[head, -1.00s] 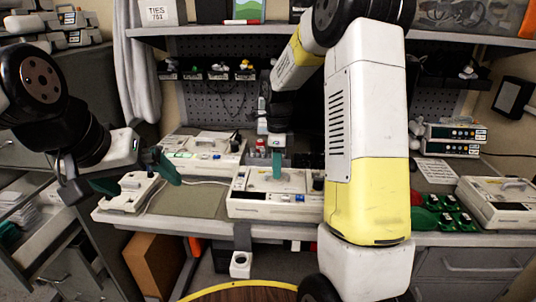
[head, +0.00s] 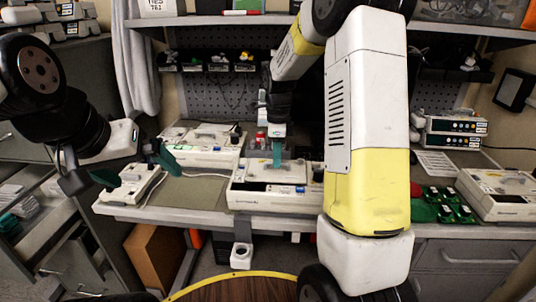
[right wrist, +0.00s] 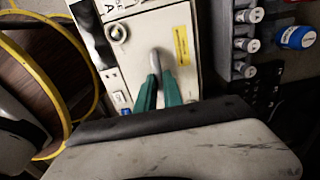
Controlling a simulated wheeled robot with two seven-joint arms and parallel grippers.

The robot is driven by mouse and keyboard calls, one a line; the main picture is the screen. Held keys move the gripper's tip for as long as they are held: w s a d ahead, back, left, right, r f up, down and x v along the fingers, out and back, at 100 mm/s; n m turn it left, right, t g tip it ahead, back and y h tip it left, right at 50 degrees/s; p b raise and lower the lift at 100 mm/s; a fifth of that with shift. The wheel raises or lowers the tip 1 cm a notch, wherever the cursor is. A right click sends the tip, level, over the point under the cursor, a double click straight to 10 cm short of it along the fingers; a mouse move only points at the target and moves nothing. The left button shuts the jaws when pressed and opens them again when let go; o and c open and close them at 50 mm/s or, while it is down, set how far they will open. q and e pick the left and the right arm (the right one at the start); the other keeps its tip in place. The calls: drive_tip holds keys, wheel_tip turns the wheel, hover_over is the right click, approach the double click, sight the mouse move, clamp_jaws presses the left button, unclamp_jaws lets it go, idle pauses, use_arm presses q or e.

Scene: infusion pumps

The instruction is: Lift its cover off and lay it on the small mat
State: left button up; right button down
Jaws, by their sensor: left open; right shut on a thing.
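The infusion pump (head: 272,198) stands on the bench in the middle of the head view, partly behind my right arm. Its pale cover (right wrist: 178,25), with a grey handle and a yellow label, fills the upper middle of the right wrist view. My right gripper (head: 277,164) is shut on the cover's handle (right wrist: 157,60), its green fingers (right wrist: 158,88) on either side. I cannot tell whether there is a gap under the cover. The small olive mat (head: 190,198) lies bare left of the pump. My left gripper (head: 146,176) is open and empty, left of the mat.
A second pump (head: 203,150) stands behind the mat, and a small white device (head: 130,186) stands at its left. Another pump (head: 500,190) and green parts (head: 445,207) lie on the right. A shelf (head: 220,20) runs above the bench. A round wooden top (head: 235,288) shows below.

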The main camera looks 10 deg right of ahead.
drive_tip(key=shift+r, duration=3)
